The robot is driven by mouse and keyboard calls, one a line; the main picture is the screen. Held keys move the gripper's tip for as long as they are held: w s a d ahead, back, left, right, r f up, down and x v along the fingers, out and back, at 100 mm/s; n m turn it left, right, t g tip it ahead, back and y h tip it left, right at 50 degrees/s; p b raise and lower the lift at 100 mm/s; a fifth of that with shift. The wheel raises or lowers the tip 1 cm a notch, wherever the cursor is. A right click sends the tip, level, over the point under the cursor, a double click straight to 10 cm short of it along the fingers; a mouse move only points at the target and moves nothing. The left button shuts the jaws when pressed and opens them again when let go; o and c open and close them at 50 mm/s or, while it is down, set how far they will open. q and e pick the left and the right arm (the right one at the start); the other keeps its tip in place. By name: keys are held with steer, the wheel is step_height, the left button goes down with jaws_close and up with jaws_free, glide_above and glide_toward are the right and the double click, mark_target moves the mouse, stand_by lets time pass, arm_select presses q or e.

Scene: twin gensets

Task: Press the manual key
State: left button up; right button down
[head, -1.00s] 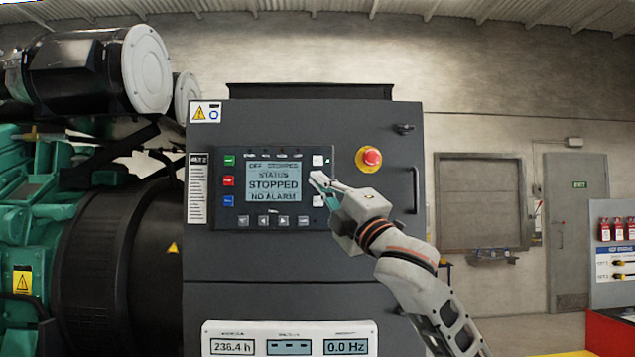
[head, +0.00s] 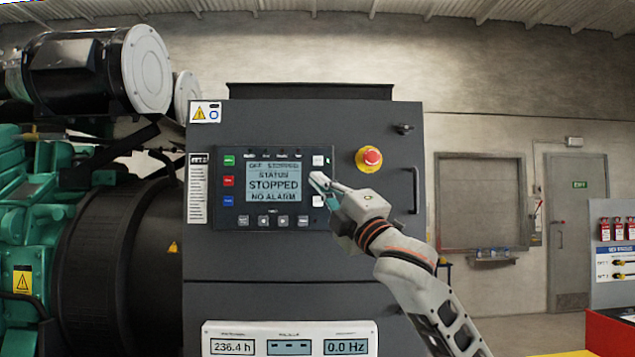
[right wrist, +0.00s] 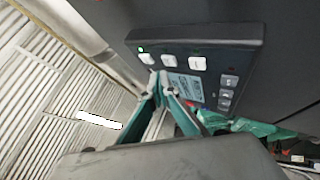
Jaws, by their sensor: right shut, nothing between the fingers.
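The controller panel (head: 228,155) is on the front of a dark grey cabinet. Its screen (head: 273,181) reads OFF, STOPPED, NO ALARM. Green, red and blue keys line its left side; a white upper key (head: 318,160) and a white lower key (head: 318,201) show on its right. Key labels are too small to read, so I cannot tell which is the manual key. My right gripper (head: 317,179) is shut and empty, its tips at the right key column between these two. In the right wrist view its tips (right wrist: 161,78) are close below the middle white key (right wrist: 171,61); contact is unclear.
A red emergency stop button (head: 370,158) on a yellow base sits right of the panel. A cabinet handle (head: 415,190) is further right. A green engine (head: 50,215) stands at the left. Meters (head: 290,339) are below.

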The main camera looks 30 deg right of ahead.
steer(key=shift+w, duration=0.1)
stand_by(0.5)
steer(key=shift+w+d+p, duration=0.25)
steer(key=shift+w+p, duration=0.05)
steer(key=shift+w+d, duration=0.25)
steer(key=shift+w, duration=0.15)
stand_by(0.8)
steer(key=shift+s+a+p, duration=0.1)
steer(key=shift+p, duration=0.2)
steer(key=shift+s+a, duration=0.35)
steer(key=shift+s, duration=0.35)
steer(key=s+a+p, duration=0.1)
steer(key=s+a, duration=0.2)
steer(key=s, duration=0.2)
stand_by(0.3)
